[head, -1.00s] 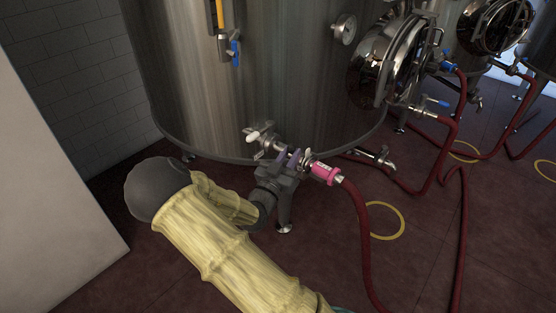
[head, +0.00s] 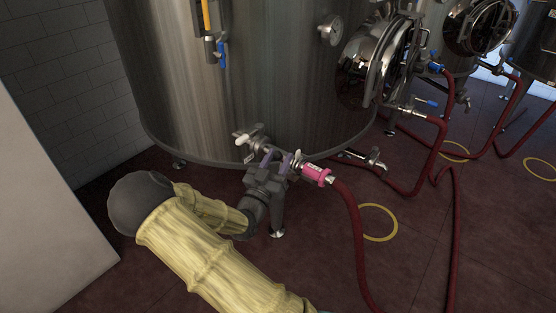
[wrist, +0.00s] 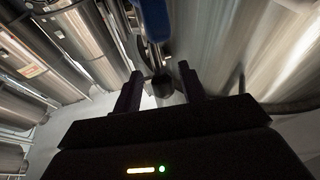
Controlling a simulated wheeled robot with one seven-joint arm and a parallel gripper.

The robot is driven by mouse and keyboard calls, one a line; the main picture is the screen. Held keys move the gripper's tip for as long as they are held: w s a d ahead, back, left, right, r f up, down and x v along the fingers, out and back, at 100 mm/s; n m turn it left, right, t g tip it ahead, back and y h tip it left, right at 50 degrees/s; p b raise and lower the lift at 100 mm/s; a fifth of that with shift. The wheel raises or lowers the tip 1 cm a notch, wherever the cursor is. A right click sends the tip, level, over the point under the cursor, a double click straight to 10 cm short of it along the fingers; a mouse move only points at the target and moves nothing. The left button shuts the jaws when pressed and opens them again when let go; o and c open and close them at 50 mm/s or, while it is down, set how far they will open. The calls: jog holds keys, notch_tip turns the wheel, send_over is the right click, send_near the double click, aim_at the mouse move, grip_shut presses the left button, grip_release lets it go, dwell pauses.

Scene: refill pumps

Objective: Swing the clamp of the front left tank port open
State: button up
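The front left tank port (head: 252,140) is a steel fitting with pale handles, low on the big steel tank (head: 270,90) in the head view. A red hose with a pink-labelled end (head: 316,174) joins the fitting line beside it. My gripper (head: 277,158) is at this fitting line, its two purple-grey fingers pointing up toward it. In the wrist view my gripper (wrist: 160,88) has its fingers apart, with a dark rounded part (wrist: 162,86) between or just beyond them. I cannot tell whether they touch it. The clamp itself is mostly hidden by my gripper.
A blue-handled valve (head: 222,54) is on the tank above. A round manway door (head: 378,62) is at right. Red hoses (head: 356,240) and yellow rings (head: 379,222) lie on the dark red floor. A pale wall block (head: 40,210) stands at left.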

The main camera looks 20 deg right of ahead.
jog(key=v, duration=1.7)
jog(key=shift+a, duration=0.25)
jog(key=shift+s, duration=0.1)
